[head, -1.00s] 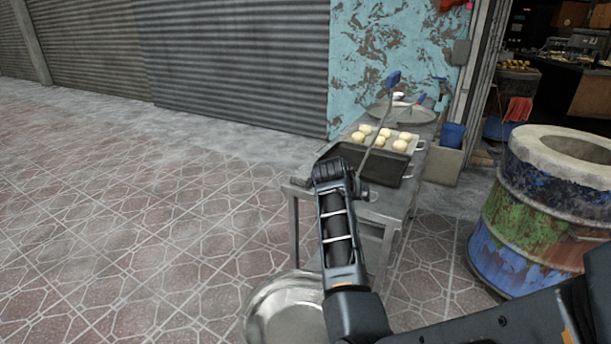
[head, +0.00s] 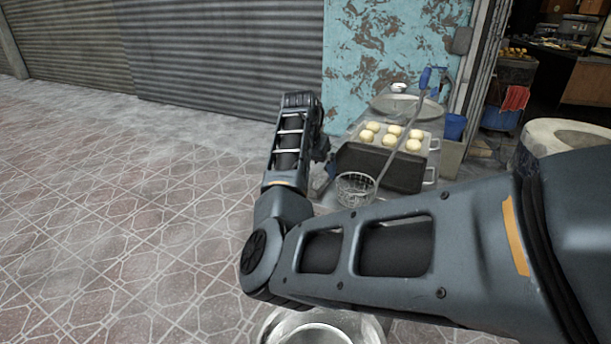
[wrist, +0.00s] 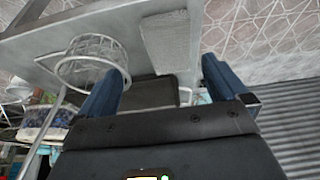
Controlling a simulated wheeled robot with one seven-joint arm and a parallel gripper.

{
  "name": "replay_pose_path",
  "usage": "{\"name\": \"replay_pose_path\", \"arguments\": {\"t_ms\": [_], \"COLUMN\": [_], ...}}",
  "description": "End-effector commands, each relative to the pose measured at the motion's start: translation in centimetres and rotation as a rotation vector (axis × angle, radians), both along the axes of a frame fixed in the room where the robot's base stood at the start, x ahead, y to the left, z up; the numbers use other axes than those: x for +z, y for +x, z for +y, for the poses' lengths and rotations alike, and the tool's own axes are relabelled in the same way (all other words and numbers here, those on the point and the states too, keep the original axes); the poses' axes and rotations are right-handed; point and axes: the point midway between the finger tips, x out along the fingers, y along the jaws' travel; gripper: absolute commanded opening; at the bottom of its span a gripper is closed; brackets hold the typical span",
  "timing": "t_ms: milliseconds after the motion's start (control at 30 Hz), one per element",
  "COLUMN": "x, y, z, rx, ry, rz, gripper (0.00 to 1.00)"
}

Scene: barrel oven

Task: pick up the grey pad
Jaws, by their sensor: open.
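The grey pad (wrist: 172,40) lies flat on the metal table, near its edge, in the wrist view. It is a light grey, speckled, roughly rectangular piece. My gripper (wrist: 165,66) is open and empty, its two blue fingers spread apart with the pad showing beyond and between their tips. The fingers look apart from the pad; the exact gap cannot be told. In the head view my forearm covers most of the gripper, and I cannot make out the pad there.
A wire basket strainer (head: 356,187) with a long handle lies beside a dark tray (head: 383,168) on the table; the basket also shows in the wrist view (wrist: 92,62). Dough balls (head: 413,145) sit on a tray behind. A barrel oven (head: 530,140) stands right. Tiled floor at left is clear.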

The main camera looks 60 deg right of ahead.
Motion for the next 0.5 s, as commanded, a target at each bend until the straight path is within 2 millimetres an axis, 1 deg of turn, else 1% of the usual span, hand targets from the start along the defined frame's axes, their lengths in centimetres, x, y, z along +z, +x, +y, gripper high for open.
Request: {"name": "replay_pose_path", "arguments": {"t_ms": [67,167,433,500], "x": [-0.1,-0.8,-3.2,-4.1], "y": [0.1,0.1,0.4,0.7], "z": [0.0,-0.3,-1.2,-1.5], "rx": [-0.003,-0.002,-0.002,-0.001], "ry": [0.005,0.008,0.007,0.008], "rz": [-0.001,0.001,-0.002,-0.001], "gripper": [1.00,1.00,1.00,1.00]}}
